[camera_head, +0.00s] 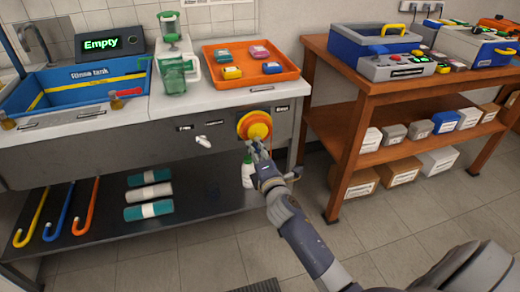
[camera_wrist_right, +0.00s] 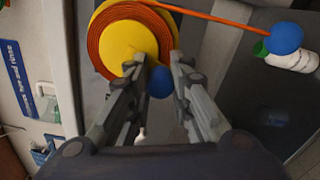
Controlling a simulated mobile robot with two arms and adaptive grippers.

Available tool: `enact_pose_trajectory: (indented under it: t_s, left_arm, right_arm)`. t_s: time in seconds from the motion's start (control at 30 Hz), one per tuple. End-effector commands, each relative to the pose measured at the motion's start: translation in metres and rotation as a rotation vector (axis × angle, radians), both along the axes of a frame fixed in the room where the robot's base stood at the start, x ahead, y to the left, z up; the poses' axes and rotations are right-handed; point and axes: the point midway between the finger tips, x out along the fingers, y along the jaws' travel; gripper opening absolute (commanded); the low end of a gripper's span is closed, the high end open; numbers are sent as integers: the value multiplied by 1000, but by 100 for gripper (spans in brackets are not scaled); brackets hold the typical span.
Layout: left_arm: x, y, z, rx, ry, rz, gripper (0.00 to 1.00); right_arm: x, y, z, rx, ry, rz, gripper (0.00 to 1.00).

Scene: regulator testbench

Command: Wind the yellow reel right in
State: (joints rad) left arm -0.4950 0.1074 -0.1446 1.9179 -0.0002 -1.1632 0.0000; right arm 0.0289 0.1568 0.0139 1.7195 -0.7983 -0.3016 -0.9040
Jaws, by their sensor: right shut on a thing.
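The yellow reel (camera_head: 253,122) with an orange rim is mounted on the grey front panel of the counter. In the wrist view the yellow reel (camera_wrist_right: 127,37) carries wound orange cord. A straight orange cord (camera_wrist_right: 220,18) runs off it to a blue ball (camera_wrist_right: 284,38) beside a white bottle. My right gripper (camera_head: 257,150) is at the reel's lower edge. In the wrist view its fingers (camera_wrist_right: 160,70) are shut around a blue knob (camera_wrist_right: 160,84) in front of the reel. How the knob joins the reel is hidden. My left gripper is not in view.
A white bottle (camera_head: 248,173) stands below the panel. A blue rinse tank (camera_head: 72,92) and an orange tray (camera_head: 285,77) are on the counter. A wooden bench (camera_head: 352,100) with boxes stands to the right. The floor between is clear.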

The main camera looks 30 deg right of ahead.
Motion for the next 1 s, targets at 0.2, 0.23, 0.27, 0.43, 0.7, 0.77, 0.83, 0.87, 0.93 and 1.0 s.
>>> enact_pose_trajectory:
  t_s: [0.2,0.23,0.27,0.43,0.7,0.77,0.83,0.87,0.93,1.0]
  left_arm:
    - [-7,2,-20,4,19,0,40]
    - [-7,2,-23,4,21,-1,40]
    - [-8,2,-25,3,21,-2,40]
    - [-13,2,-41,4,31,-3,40]
    - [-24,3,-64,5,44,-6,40]
    - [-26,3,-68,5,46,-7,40]
    - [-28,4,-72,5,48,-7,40]
    - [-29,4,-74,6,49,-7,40]
    - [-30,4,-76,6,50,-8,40]
    - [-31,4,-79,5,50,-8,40]
  right_arm:
    - [2,8,4,204,-46,-1,0]
    - [2,9,5,230,-53,0,0]
    - [2,9,5,258,-59,-2,0]
    - [3,14,9,401,-93,-2,0]
    - [4,18,13,575,-134,-2,0]
    - [4,19,14,602,-141,-2,0]
    - [4,19,15,628,-147,-2,0]
    - [4,20,15,638,-149,-2,0]
    - [4,20,16,657,-154,-2,0]
    - [4,20,16,670,-157,-2,0]
